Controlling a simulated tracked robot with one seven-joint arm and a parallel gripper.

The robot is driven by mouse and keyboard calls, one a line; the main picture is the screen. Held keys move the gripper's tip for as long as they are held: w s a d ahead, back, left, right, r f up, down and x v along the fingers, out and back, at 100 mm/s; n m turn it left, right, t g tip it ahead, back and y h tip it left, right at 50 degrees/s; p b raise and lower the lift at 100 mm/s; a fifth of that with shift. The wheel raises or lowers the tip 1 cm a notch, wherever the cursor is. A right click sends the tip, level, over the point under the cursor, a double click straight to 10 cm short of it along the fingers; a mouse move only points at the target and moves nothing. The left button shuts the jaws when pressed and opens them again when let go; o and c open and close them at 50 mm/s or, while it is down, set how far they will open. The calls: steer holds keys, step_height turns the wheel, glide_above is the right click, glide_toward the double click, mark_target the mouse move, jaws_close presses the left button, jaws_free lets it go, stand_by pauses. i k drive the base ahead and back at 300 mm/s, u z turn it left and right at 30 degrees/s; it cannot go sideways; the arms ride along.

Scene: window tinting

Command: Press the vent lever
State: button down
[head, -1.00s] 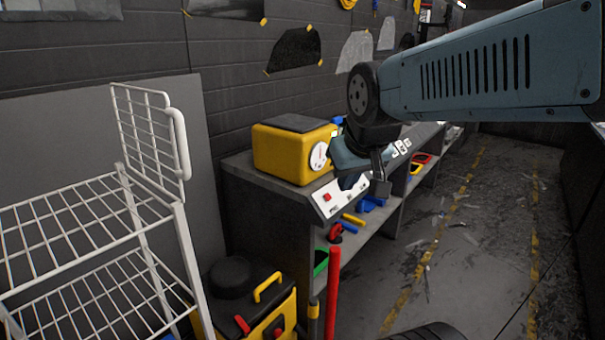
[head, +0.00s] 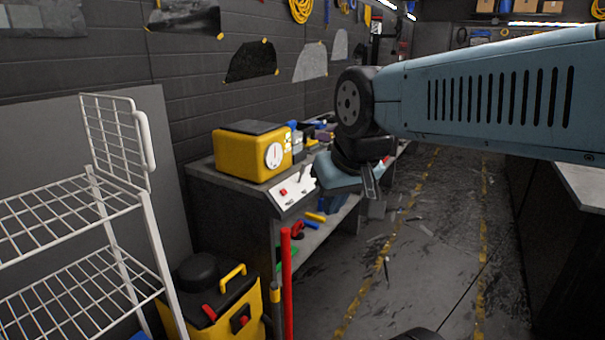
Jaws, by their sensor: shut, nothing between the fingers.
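A white control panel (head: 290,190) with a small red switch (head: 283,192) and dark markings is set on the sloped front edge of the workbench (head: 235,195). I cannot tell for sure which part is the vent lever. My gripper (head: 371,188) hangs to the right of the red switch, pointing downward. Its fingers look closed, with nothing seen between them. The blue-grey hand hides the panel's right part and some of the bench behind it. No contact with the panel is visible, though the depth is hard to judge.
A yellow box with a dial (head: 252,152) stands on the bench. A white wire rack (head: 130,190) is at the left. A yellow-and-black machine (head: 215,305) and a red pole (head: 287,285) stand in front. The floor aisle (head: 420,285) at the right looks mostly clear.

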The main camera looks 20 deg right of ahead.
mark_target(302, 169)
steer(key=u, duration=1.15)
steer(key=i, duration=0.1)
steer(key=z, duration=3.1)
steer(key=i, duration=3.45)
steer(key=u, duration=2.05)
